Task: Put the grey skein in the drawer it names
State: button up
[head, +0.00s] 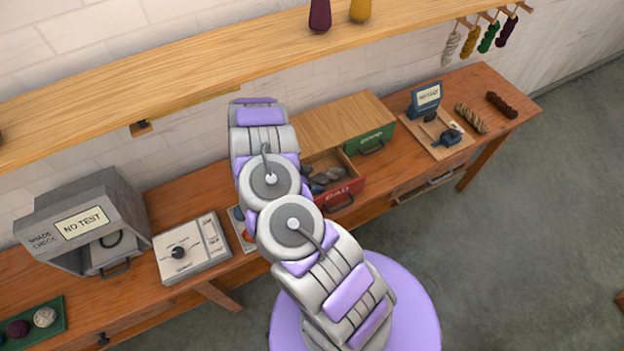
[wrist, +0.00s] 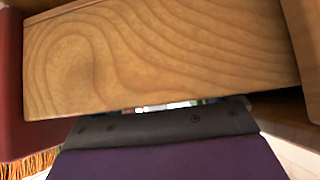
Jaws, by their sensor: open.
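The red drawer (head: 347,193), labelled BAD, stands open in the head view. Grey rounded shapes (head: 330,176) lie in it; one may be the grey skein, but I cannot tell skein from gripper parts there. The green drawer (head: 372,141), labelled GOOD, is shut beside it. My gripper is open; its dark and purple body (wrist: 165,135) fills the bottom of the wrist view, close to a wooden panel (wrist: 160,55). Its fingertips are not clear, and my arm hides part of the open drawer.
A SHADE CHECK box (head: 85,222) reading NO TEST and a dial box (head: 191,250) stand left. A tester (head: 427,98) also reading NO TEST, a beige skein (head: 472,118) and a brown skein (head: 502,105) are right. A shelf (head: 190,70) runs above the bench.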

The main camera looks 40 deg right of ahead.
jog(key=shift+r, duration=0.1)
jog(key=v, duration=1.2)
jog(key=shift+s+a, duration=0.1)
